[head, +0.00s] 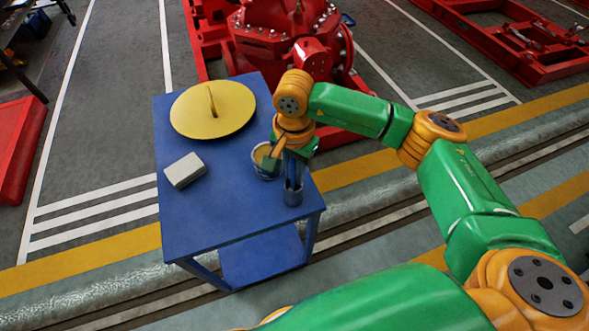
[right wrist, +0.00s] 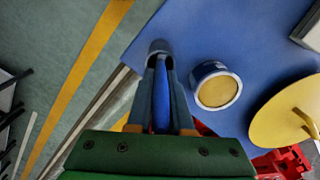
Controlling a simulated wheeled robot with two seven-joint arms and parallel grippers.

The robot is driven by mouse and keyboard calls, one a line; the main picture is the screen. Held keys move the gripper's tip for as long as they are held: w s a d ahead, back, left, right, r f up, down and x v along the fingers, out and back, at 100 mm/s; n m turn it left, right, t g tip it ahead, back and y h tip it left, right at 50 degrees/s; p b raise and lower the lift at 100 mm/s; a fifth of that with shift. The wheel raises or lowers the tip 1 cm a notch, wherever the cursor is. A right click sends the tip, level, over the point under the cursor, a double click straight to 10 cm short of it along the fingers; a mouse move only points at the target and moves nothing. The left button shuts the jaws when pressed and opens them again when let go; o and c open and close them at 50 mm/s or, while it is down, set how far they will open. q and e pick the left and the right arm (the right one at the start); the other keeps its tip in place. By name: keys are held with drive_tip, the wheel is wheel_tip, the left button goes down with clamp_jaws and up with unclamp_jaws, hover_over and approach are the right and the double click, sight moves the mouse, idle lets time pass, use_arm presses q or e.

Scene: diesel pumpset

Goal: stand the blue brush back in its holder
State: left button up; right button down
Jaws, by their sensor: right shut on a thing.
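The blue brush (right wrist: 161,105) is between the fingers of my right gripper (right wrist: 161,75), which is shut on it. In the head view my right gripper (head: 291,165) is over the front right corner of the blue table. The grey cup-shaped holder (head: 293,197) stands on the table just below the fingers. In the right wrist view the holder's rim (right wrist: 160,46) shows just beyond the fingertips, in line with the brush. The fingers hide the brush's far end, so I cannot tell whether it is inside the holder. My left gripper is not in view.
A can with yellow contents (head: 265,160) stands close beside the holder. A grey-white block (head: 184,170) and a round yellow lid-like disc (head: 212,108) lie on the blue table (head: 215,225). A red pump (head: 285,35) stands behind the table. The table's front left is clear.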

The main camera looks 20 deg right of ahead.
drive_tip(key=c, duration=0.7)
unclamp_jaws()
drive_tip(key=shift+c, duration=0.2)
drive_tip(key=shift+r+p, duration=3.05)
drive_tip(key=shift+r, duration=1.5)
